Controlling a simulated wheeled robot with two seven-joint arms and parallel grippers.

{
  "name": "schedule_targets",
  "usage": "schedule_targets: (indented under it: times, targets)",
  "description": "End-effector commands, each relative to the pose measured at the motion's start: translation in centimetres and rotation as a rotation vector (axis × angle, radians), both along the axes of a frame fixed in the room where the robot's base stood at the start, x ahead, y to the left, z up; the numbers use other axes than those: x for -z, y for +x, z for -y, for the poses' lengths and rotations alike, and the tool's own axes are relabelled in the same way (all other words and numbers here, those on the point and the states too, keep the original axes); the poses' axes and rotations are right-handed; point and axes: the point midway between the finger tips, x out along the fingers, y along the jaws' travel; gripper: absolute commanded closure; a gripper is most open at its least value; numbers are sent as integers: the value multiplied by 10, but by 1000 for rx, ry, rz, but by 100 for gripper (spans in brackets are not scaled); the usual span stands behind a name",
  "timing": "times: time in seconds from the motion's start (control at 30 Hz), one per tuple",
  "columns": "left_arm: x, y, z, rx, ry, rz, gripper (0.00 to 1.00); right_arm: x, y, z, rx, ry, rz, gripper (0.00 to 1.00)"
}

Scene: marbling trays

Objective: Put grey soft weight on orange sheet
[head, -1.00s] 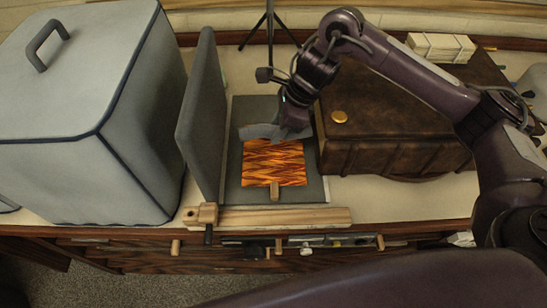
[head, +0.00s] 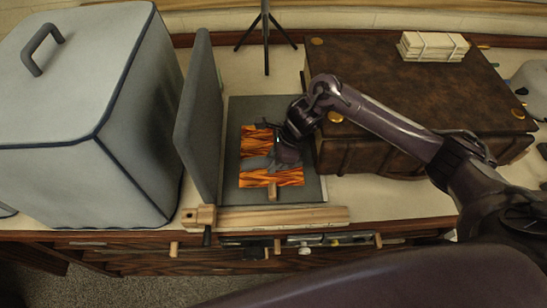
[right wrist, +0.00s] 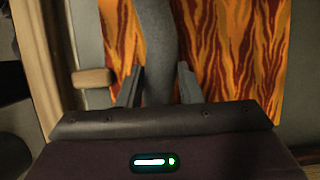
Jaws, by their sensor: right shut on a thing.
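The orange sheet (head: 291,179), marbled with dark red wavy streaks, lies flat on a grey board (head: 230,180). It also shows in the right wrist view (right wrist: 235,45). My right gripper (head: 281,165) is over the sheet, pointing down. It is shut on the grey soft weight (head: 256,163), a long limp grey strip. In the right wrist view the weight (right wrist: 160,45) runs between the two fingers, with orange sheet on both sides. The weight crosses the middle of the sheet; I cannot tell whether it touches it. My left gripper is not in view.
An upright grey panel (head: 198,120) stands left of the board, beside a big grey-blue covered box (head: 90,100). A brown leather case (head: 400,75) stands right. A wooden bar (head: 280,218) runs along the front, with a wooden tab (head: 272,191) at the sheet's front edge.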

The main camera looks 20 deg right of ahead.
Motion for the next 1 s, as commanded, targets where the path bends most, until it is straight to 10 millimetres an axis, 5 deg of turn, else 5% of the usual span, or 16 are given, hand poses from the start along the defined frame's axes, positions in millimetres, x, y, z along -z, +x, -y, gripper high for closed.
schedule_targets:
  times: [0.23,0.27,0.4,0.8,1.0]
  targets:
    - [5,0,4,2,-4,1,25,3,1,0,0,1,3,100]
    - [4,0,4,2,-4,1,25,2,0,0,0,0,0,64]
    - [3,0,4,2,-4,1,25,2,0,0,0,0,0,46]
    - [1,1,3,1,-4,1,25,-5,1,2,0,0,2,46]
    - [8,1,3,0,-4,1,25,-39,-2,16,0,0,7,46]
